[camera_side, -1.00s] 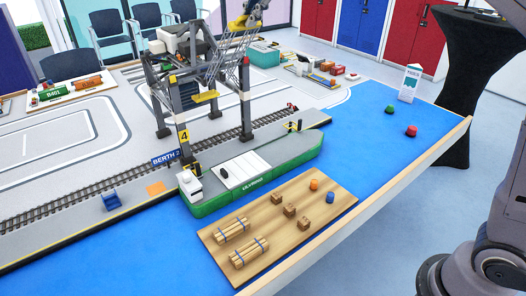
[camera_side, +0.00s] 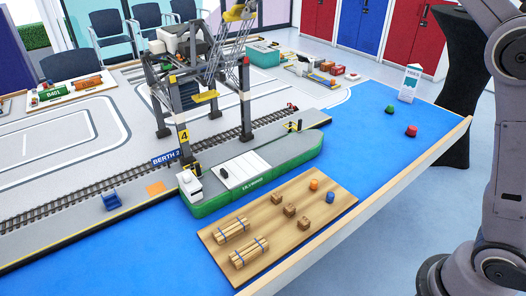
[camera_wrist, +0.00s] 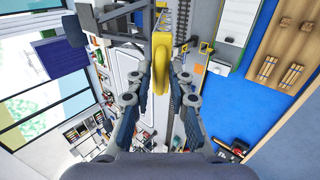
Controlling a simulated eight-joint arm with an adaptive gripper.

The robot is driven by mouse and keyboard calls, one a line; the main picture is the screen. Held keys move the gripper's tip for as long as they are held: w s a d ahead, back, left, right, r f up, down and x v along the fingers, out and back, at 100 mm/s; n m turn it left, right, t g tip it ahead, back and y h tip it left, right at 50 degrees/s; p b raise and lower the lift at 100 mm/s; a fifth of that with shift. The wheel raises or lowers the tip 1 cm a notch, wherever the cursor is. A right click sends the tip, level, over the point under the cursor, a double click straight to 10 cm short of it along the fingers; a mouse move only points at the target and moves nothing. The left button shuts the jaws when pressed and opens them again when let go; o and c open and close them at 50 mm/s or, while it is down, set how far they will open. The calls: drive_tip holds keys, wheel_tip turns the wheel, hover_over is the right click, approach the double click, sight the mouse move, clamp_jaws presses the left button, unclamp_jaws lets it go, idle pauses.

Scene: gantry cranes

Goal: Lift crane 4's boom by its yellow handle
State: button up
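Crane 4 (camera_side: 184,136) is a grey gantry crane with a "4" sign, standing on the quay in the side view. Its lattice boom (camera_side: 229,47) slants steeply up from the crane's top. The yellow handle (camera_side: 238,14) shows near the boom's upper end, at the top edge of the side view. In the wrist view the yellow handle (camera_wrist: 160,77) runs between the two fingers of my gripper (camera_wrist: 160,68). The fingers are close in on both sides of it and look shut on it. The side view barely shows my gripper, cut off by the picture's top.
A green and grey ship (camera_side: 250,182) lies beside the quay below the crane. A wooden board (camera_side: 330,202) holds log bundles, crates and barrels. Red and green buoys (camera_side: 411,131) and a white tower (camera_side: 409,84) stand on the blue water. Rails (camera_side: 70,198) run along the quay.

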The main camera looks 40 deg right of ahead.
idle(0.3)
drive_tip(key=v, duration=0.7)
drive_tip(key=shift+s+r, duration=0.2)
drive_tip(key=shift+w+a, duration=0.1)
drive_tip(key=shift+w, duration=0.05)
clamp_jaws()
drive_tip(key=w+a+f+m+t+y, duration=0.5)
drive_tip(key=w+a+f+m+t, duration=0.15)
drive_tip(key=a+t, duration=0.2)
drive_tip(key=s+d+f+m+t+h, duration=0.35)
drive_tip(key=s+d+m, duration=0.2)
drive_tip(key=s, duration=0.35)
drive_tip(key=s+d+f+m+t+h, duration=0.2)
drive_tip(key=s+d+f+m+t, duration=0.15)
drive_tip(key=s+m, duration=0.35)
drive_tip(key=n, duration=0.1)
approach(254, 15)
drive_tip(key=shift+g+y, duration=0.25)
drive_tip(key=shift+g, duration=0.1)
drive_tip(key=w+r, duration=0.1)
drive_tip(key=w+a+r, duration=0.1)
drive_tip(key=w+r, duration=0.1)
drive_tip(key=w+a+r, duration=0.1)
drive_tip(key=w+r, duration=0.1)
drive_tip(key=shift+w+a+r, duration=0.15)
drive_tip(key=shift+a, duration=0.05)
